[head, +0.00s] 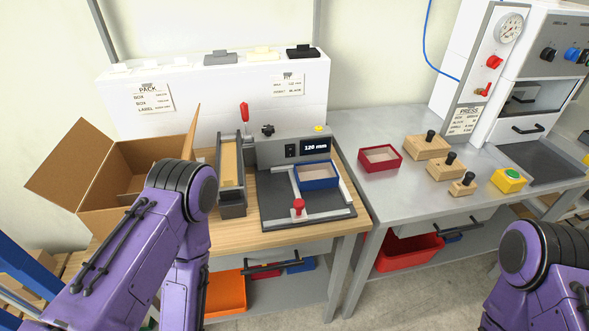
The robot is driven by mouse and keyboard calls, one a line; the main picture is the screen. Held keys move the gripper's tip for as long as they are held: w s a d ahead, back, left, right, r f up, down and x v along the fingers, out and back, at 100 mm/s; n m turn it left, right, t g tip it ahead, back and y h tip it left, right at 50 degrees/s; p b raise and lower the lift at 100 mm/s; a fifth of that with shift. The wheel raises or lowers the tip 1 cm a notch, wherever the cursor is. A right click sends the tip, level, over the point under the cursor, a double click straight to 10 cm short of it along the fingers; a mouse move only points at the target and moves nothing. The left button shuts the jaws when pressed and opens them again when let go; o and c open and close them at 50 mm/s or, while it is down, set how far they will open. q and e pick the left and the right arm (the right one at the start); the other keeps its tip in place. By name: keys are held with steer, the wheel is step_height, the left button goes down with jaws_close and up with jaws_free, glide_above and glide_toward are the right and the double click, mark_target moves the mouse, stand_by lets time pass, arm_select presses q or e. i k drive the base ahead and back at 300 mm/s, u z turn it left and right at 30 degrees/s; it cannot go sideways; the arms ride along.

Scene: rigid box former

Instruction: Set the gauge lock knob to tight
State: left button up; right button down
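The gauge station (283,152) stands on the wooden bench top, with a display (316,146) reading 120 mm. A black lobed knob (267,130) sits on top of its grey housing, towards the left. A red knob (298,206) stands at the front of its dark base plate. No label shows which one is the lock knob, and its tight or loose setting cannot be read. A blue-rimmed tray (318,176) sits on the base plate. Only purple links of my two arms show, at the lower left and lower right; neither gripper is in view.
An open cardboard box (150,165) stands left of the gauge. A red-handled slotted fixture (231,175) is just left of the gauge. On the metal table are a red tray (380,158), wooden blocks (428,147) and a press (525,95). The front of the metal table is clear.

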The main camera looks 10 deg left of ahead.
mark_target(268, 130)
steer(key=z, duration=0.3)
steer(key=k, duration=0.85)
steer(key=u, duration=0.1)
